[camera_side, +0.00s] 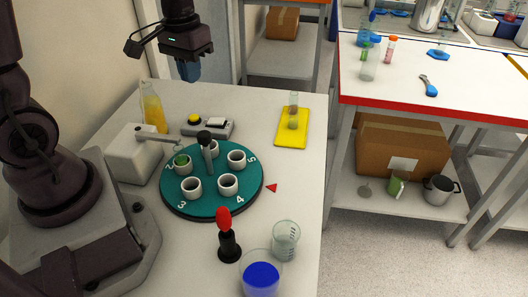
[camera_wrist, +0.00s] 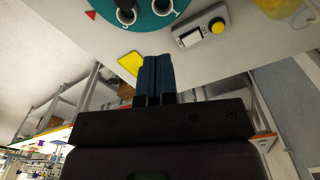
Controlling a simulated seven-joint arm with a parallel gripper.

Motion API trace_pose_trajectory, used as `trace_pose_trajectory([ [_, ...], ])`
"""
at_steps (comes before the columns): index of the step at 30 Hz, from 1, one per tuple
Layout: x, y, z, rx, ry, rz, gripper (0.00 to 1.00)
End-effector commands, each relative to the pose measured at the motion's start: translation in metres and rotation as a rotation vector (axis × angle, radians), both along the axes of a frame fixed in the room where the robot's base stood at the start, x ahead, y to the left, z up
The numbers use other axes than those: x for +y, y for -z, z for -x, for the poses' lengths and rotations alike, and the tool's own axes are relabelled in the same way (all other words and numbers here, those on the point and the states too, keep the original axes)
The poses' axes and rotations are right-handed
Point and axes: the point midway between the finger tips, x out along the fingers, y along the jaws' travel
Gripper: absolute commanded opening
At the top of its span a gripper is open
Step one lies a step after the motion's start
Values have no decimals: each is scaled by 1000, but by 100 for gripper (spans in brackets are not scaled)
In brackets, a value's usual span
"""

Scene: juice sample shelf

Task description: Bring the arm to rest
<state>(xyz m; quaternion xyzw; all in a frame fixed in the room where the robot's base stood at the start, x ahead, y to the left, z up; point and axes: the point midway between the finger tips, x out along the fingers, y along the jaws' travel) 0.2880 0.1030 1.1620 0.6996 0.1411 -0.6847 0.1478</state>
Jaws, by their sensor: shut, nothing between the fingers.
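My gripper (camera_side: 190,72) is raised above the back part of the white table (camera_side: 105,112) in the side view, its blue fingers together and pointing down. In the wrist view the fingers of my gripper (camera_wrist: 155,72) are pressed together with nothing between them. The gripper is well clear of the objects on the table and touches none of them.
A teal numbered carousel (camera_side: 215,203) holds several white cups. Around it stand an orange-filled flask (camera_side: 153,112), a grey device with a yellow button (camera_side: 208,127), a yellow pad (camera_side: 292,134) with a glass vial, a red-topped tool (camera_side: 226,236), and a beaker of blue liquid (camera_side: 261,277).

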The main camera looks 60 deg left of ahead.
Motion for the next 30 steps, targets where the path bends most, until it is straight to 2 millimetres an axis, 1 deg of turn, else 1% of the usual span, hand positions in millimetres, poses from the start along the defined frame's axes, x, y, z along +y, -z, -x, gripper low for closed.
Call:
trace_pose_trajectory([
  [1, -14, -17, 9, -38, 46, -13, 0],
  [3, -30, -35, 23, -79, 104, -28, 0],
  [6, -52, -56, 43, -148, 184, -50, 0],
  [9, -70, -73, 63, -224, 257, -71, 0],
  [12, -84, -87, 78, -304, 315, -89, 0],
  [15, -93, -98, 88, -380, 356, -102, 0],
  [20, -101, -113, 92, -457, 391, -111, 0],
  [30, -103, -114, 92, -463, 401, -110, 0],
])
